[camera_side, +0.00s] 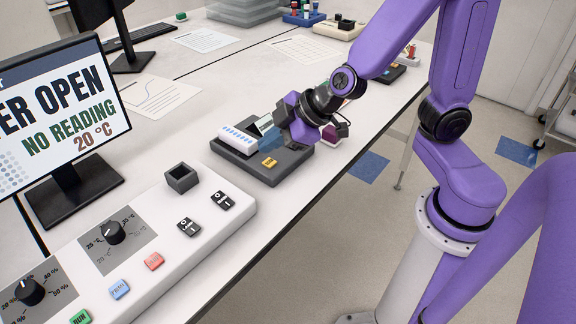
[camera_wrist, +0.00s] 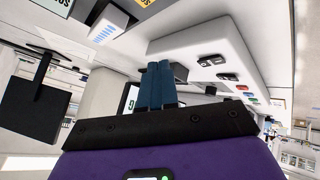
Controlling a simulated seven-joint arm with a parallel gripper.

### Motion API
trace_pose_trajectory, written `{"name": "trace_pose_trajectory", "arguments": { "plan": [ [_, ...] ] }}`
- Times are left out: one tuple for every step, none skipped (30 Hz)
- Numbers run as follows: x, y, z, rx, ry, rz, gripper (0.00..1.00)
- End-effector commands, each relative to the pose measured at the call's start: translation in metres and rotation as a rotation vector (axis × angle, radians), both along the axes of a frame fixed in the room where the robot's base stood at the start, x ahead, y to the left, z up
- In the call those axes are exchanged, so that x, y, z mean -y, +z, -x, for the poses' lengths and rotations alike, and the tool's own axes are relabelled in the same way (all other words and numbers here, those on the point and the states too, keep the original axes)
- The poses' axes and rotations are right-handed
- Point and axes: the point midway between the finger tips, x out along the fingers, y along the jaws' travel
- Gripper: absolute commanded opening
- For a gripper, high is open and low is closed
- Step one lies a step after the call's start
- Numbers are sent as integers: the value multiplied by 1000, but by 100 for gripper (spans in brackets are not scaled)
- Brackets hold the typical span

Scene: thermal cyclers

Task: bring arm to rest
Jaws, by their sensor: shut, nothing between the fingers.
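My gripper (camera_wrist: 160,70) is shut and empty; its two blue fingers lie side by side in the wrist view. The gripper hides part of that device. A white block with blue marks (camera_side: 237,138) stands at the device's left; it also shows at the top of the wrist view (camera_wrist: 108,30). I cannot tell whether the fingers touch anything.
A white control console (camera_side: 200,235) with knobs and buttons lies at the front of the table. A monitor (camera_side: 60,110) reading "OPEN", "NO READING" and "20 °C" stands at the left. Papers (camera_side: 160,95) and small racks (camera_side: 302,14) are farther back. The floor right of the table edge is clear near my base.

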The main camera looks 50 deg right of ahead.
Motion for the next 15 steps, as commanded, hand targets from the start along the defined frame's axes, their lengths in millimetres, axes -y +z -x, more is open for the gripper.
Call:
{"name": "trace_pose_trajectory", "arguments": {
  "plan": [
    [-13, 4, 16, -49, 53, -51, 0],
    [-20, 5, 28, -87, 84, -78, 0],
    [-28, 7, 44, -143, 126, -107, 0],
    [-33, 8, 57, -187, 154, -121, 0],
    [-35, 8, 70, -232, 179, -130, 0],
    [-37, 9, 88, -293, 209, -132, 0],
    [-37, 9, 101, -337, 227, -126, 0],
    [-35, 9, 113, -382, 242, -116, 0],
    [-30, 10, 129, -436, 258, -93, 0],
    [-25, 10, 140, -475, 264, -70, 0],
    [-19, 10, 150, -512, 266, -43, 0],
    [-10, 10, 163, -554, 263, -1, 0],
    [-2, 9, 170, -581, 255, 32, 0],
    [6, 10, 177, -604, 244, 68, 0],
    [18, 10, 185, -627, 225, 114, 0]
  ]
}}
